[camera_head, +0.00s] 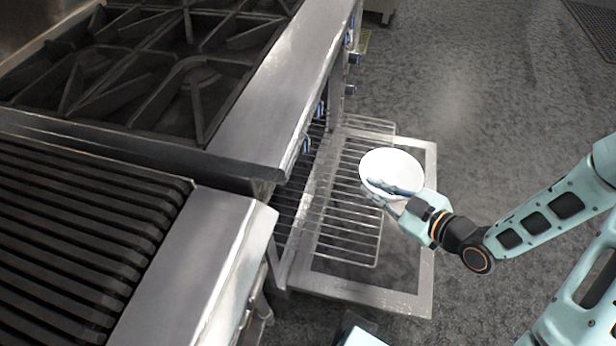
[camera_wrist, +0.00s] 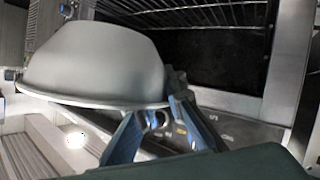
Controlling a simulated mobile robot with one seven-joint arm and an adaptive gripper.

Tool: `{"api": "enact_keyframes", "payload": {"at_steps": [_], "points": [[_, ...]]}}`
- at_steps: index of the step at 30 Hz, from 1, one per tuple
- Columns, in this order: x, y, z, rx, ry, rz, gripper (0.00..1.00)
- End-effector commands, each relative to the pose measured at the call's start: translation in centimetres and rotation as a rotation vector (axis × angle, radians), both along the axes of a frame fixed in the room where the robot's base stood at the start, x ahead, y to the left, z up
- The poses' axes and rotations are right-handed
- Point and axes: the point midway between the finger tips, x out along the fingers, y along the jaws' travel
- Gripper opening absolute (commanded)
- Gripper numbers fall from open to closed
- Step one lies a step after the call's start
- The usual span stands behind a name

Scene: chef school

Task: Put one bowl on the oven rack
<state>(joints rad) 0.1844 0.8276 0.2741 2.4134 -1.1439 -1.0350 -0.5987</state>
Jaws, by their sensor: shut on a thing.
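A white bowl (camera_head: 391,168) is held in my gripper (camera_head: 392,192), above the pulled-out oven rack (camera_head: 345,228). The bowl looks upright in the head view, with its open side facing up toward the camera. In the wrist view the grey-looking bowl (camera_wrist: 95,62) fills the left side. My gripper's blue fingers (camera_wrist: 155,120) are shut on its rim there. The oven rack also shows in the wrist view (camera_wrist: 200,14), behind the bowl. The exact gap between bowl and rack cannot be told.
The oven door (camera_head: 365,294) is folded down under the rack. The stove top with burner grates (camera_head: 150,70) and a ribbed grill (camera_head: 75,235) stand to the left. Blue-marked knobs line the stove front. The floor (camera_head: 480,90) to the right is clear.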

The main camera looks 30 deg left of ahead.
Motion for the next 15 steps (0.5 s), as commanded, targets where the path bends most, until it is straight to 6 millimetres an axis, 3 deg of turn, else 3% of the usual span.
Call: {"api": "enact_keyframes", "payload": {"at_steps": [1, 7, 11, 15], "points": [[-2.0, 1.0, -2.4, 0.001, 0.001, 0.063, 0.0], [-7.7, 2.7, -5.3, -0.002, -0.001, 0.226, 0.0], [-8.8, 3.3, -5.9, -0.004, -0.004, 0.267, 0.0], [-7.5, 5.0, -7.0, -0.003, -0.008, 0.276, 0.0]]}}
